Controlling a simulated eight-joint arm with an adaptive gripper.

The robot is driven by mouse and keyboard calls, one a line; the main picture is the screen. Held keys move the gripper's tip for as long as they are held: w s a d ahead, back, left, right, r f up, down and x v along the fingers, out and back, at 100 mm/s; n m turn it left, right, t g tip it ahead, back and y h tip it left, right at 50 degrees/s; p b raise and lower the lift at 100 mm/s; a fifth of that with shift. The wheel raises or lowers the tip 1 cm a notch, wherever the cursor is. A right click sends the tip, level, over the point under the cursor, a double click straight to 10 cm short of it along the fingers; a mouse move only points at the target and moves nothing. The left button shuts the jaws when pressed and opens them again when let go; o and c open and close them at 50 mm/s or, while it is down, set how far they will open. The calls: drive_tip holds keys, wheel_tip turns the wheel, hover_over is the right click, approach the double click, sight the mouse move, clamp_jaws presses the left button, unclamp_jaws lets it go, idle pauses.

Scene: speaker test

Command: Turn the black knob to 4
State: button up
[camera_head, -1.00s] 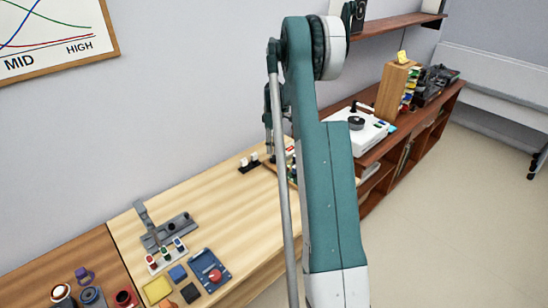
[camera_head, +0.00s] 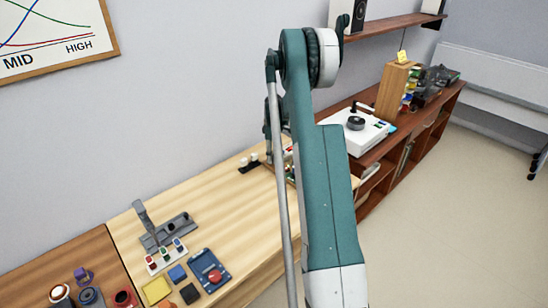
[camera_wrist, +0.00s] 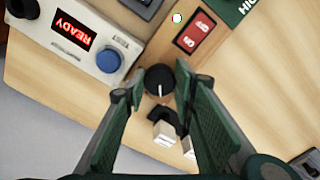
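The black knob (camera_wrist: 159,80) is round with a white pointer line and shows in the middle of the wrist view. My gripper (camera_wrist: 160,82) is open, with one green-padded finger to each side of the knob. The fingertips look close to the knob's sides, but I cannot tell whether they touch. The scale marks around the knob, including any 4, cannot be made out. In the head view my arm hides the knob and most of the gripper.
In the wrist view, a box with a red READY display (camera_wrist: 73,33) and blue button (camera_wrist: 108,60) is left of the knob. White-topped switches (camera_wrist: 163,135) sit between the fingers. Bare wooden table (camera_head: 200,200) shows in the head view.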

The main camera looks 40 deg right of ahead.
drive_tip(key=c, duration=0.3)
drive_tip(key=shift+c, duration=0.2)
drive_tip(key=shift+m, duration=0.4)
drive_tip(key=m+b, duration=0.1)
drive_tip(key=m, duration=0.4)
drive_tip(key=shift+b, duration=0.3)
drive_tip(key=m+b, duration=0.1)
drive_tip(key=m, duration=0.5)
drive_tip(key=shift+a+m, duration=0.1)
drive_tip(key=shift+m, duration=0.2)
drive_tip(key=m, duration=0.6)
drive_tip(key=shift+b, duration=0.4)
drive_tip(key=m, duration=0.5)
drive_tip(key=shift+w, duration=0.1)
drive_tip(key=shift+m, duration=0.4)
